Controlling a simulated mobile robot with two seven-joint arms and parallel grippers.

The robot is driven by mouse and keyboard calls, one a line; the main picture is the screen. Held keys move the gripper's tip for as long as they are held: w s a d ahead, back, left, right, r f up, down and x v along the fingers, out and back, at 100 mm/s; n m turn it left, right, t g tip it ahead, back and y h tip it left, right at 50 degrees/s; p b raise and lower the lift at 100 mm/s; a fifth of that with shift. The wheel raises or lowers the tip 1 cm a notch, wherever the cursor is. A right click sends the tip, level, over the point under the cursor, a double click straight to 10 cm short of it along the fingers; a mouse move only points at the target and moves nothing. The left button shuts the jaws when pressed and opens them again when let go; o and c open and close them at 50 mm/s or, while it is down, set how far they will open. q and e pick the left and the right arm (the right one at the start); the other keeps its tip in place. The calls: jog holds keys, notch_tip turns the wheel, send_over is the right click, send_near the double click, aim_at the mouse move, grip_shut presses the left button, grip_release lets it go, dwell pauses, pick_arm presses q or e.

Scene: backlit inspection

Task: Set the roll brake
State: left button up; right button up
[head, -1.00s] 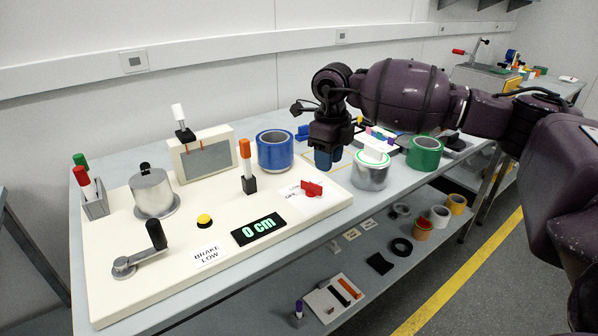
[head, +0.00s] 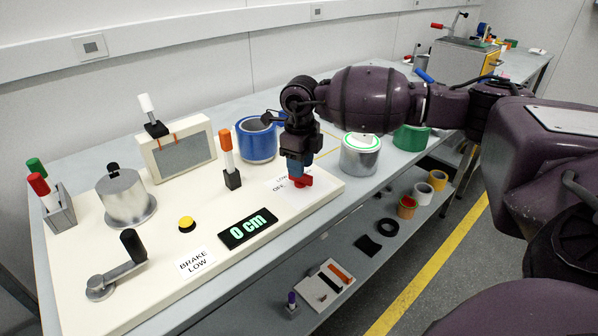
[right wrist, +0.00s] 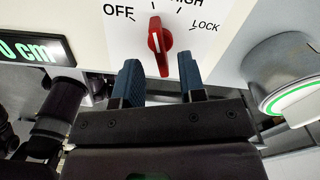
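The red brake knob (head: 304,181) stands on a small white label plate at the right end of the cream panel (head: 108,281). In the right wrist view the knob (right wrist: 159,42) points up, between the OFF and HIGH markings; LOCK lies right of HIGH, and the top of the dial is cut off. My right gripper (right wrist: 161,82) is open, with its blue fingers either side of the knob's lower end and no visible contact. In the head view this gripper (head: 298,170) hangs right over the knob and partly hides it. A white card (head: 195,262) reads BRAKE LOW. My left gripper is not in view.
A display (head: 248,229) reads 0 cm. An orange-topped lever (head: 228,160), a yellow button (head: 187,224) and a black-handled crank (head: 116,277) stand left of the knob.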

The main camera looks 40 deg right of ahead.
jog(key=shift+f, duration=1.2)
grip_shut()
